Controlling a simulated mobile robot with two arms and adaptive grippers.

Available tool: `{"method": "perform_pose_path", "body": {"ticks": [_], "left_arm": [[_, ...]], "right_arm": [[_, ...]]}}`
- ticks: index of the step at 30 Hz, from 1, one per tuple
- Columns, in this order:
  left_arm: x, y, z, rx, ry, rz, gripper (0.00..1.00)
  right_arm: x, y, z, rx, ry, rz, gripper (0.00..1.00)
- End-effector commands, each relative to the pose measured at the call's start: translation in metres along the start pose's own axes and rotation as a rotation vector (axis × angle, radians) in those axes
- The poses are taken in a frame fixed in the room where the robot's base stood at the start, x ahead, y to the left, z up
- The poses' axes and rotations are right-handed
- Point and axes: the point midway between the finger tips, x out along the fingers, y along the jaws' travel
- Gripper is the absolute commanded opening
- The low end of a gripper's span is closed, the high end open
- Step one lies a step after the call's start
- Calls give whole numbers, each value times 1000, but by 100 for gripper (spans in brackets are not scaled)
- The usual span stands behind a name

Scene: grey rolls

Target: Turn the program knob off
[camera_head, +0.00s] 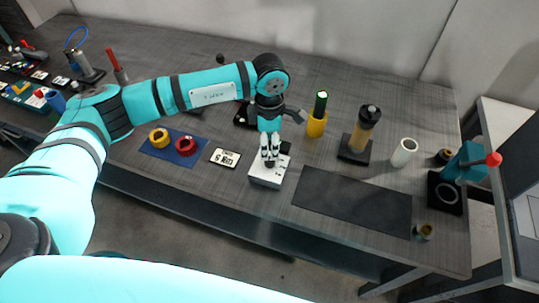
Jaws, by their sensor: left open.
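My left arm reaches in from the left, and my left gripper (269,160) points down over a small white box (262,180) near the table's front edge. The gripper is open, its fingers close together in the picture, at the top of the box. I cannot tell whether they touch it. No program knob shows clearly; the fingers cover part of the box's top. A white card with dark print (224,158) lies just left of the box. My right gripper is out of view.
Right of the box lies a dark mat (352,204). Behind stand a yellow cup (316,126), an amber cylinder (365,130) and a white cylinder (404,153). A teal lever press (465,165) stands far right. A blue mat (160,152) with yellow and red rings lies left.

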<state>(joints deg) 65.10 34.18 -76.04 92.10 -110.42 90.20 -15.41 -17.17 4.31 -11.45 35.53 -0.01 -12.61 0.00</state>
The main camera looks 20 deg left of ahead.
Motion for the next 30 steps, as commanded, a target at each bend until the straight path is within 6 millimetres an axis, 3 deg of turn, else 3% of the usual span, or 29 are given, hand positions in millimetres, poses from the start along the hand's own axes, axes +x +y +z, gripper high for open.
{"method": "perform_pose_path", "body": {"ticks": [6, 10, 15, 23, 30], "left_arm": [[43, -2, 0, 0, 1, -3, 52], [60, -1, 1, 1, -1, -2, 52], [71, -1, 1, 2, -2, -1, 52], [73, 0, 1, 2, -2, 0, 52], [73, 0, 1, 1, -2, 0, 24]], "right_arm": [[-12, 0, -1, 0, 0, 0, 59], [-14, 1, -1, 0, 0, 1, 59], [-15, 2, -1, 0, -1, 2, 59], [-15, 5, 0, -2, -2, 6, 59], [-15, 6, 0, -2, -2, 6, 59]]}}
